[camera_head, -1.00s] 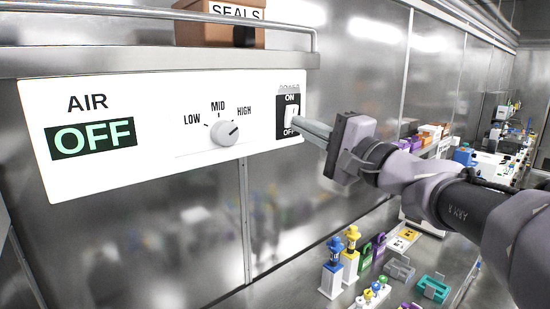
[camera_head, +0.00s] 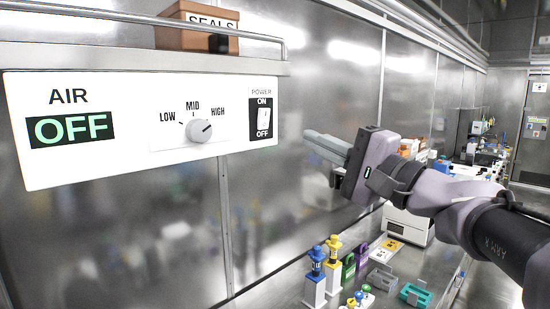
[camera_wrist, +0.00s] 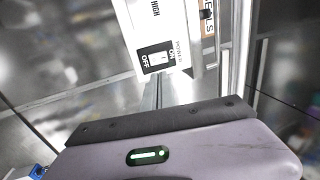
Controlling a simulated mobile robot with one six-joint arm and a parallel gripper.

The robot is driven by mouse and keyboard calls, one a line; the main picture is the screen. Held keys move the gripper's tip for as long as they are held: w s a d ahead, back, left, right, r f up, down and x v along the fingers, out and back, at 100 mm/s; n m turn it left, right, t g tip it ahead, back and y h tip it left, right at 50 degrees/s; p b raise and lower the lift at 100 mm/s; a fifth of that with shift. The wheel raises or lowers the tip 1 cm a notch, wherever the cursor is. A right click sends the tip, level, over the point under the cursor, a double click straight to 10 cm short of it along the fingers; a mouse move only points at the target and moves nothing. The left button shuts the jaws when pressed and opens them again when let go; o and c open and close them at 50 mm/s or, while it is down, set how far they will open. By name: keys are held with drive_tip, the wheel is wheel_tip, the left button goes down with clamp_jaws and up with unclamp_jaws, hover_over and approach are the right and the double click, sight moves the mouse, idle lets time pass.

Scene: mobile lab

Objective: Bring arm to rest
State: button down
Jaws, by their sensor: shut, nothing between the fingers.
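My arm reaches in from the right in the head view. My gripper (camera_head: 308,137) has its fingers together and empty, pointing left. It is right of the white control panel (camera_head: 60,172), with a clear gap from the power switch (camera_head: 264,119). In the wrist view, my gripper (camera_wrist: 158,78) also shows its fingers together, and the power switch (camera_wrist: 161,59) appears just beyond their tips. The panel's display (camera_head: 70,128) reads AIR OFF.
A brown SEALS box (camera_head: 180,38) sits on the shelf above the panel, behind a rail (camera_head: 130,17). Below the arm, the bench holds blue and yellow topped pieces (camera_head: 316,275), a teal holder (camera_head: 415,295) and a grey holder (camera_head: 381,279). Open air surrounds the gripper.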

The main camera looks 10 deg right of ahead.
drive_tip(key=s+a+f+n+g+h+b, duration=0.1)
drive_tip(key=s+a+f+g, duration=0.25)
drive_tip(key=f, duration=0.45)
drive_tip(key=s+a+f+n+g+h+b, duration=0.1)
drive_tip(key=s+a+f+g+b, duration=0.1)
drive_tip(key=s+a+f, duration=0.35)
drive_tip(key=s+a+f+n+g+b, duration=0.1)
drive_tip(key=s+a+f+g, duration=0.15)
drive_tip(key=f, duration=0.75)
drive_tip(key=s+d+f+n+g+h+b, duration=0.1)
drive_tip(key=s+d+f+h, duration=0.1)
drive_tip(key=f, duration=0.4)
drive_tip(key=s+d+f+n+g+h+b, duration=0.1)
drive_tip(key=s+d+f+h, duration=0.1)
drive_tip(key=s+f, duration=0.3)
drive_tip(key=s+d+f+n+g+h+b, duration=0.1)
drive_tip(key=s+d+f+h, duration=0.1)
drive_tip(key=f, duration=0.5)
drive_tip(key=shift+s+n+h, duration=0.4)
drive_tip(key=shift+s+h, duration=0.4)
drive_tip(key=shift+s, duration=0.2)
